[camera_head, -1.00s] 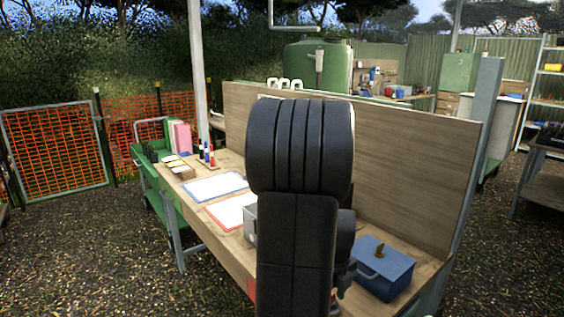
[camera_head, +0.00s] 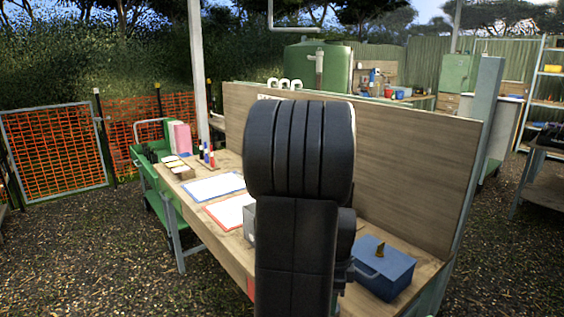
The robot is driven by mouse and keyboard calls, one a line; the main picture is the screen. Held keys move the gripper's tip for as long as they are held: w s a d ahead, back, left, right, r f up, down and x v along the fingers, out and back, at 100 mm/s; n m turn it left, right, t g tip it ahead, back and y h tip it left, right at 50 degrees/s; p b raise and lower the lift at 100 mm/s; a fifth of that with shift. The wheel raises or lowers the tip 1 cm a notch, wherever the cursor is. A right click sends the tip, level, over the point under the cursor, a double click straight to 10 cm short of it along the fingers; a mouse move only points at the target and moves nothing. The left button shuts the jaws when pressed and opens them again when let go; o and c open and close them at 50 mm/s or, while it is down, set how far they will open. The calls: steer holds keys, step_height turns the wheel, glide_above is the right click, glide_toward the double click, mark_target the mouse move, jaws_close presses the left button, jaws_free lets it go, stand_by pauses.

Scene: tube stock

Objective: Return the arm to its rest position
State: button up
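My own dark arm stands upright in the middle of the head view, its thick ribbed upper part in front of the workbench (camera_head: 210,232). My gripper is not visible; the arm links hide whatever is behind them. On the bench, a blue-edged sheet (camera_head: 214,187) and a red-edged sheet (camera_head: 229,211) lie flat to the left of the arm. A blue box (camera_head: 384,272) with a handle sits on the bench to the right of the arm. A grey box (camera_head: 249,222) is mostly hidden behind the arm.
A wooden back panel (camera_head: 410,160) rises along the bench's far side. Red and blue tubes (camera_head: 206,154) stand at its left end, near a green cart (camera_head: 150,190). A metal post (camera_head: 196,70) stands behind. Gravel ground (camera_head: 110,260) at left is open.

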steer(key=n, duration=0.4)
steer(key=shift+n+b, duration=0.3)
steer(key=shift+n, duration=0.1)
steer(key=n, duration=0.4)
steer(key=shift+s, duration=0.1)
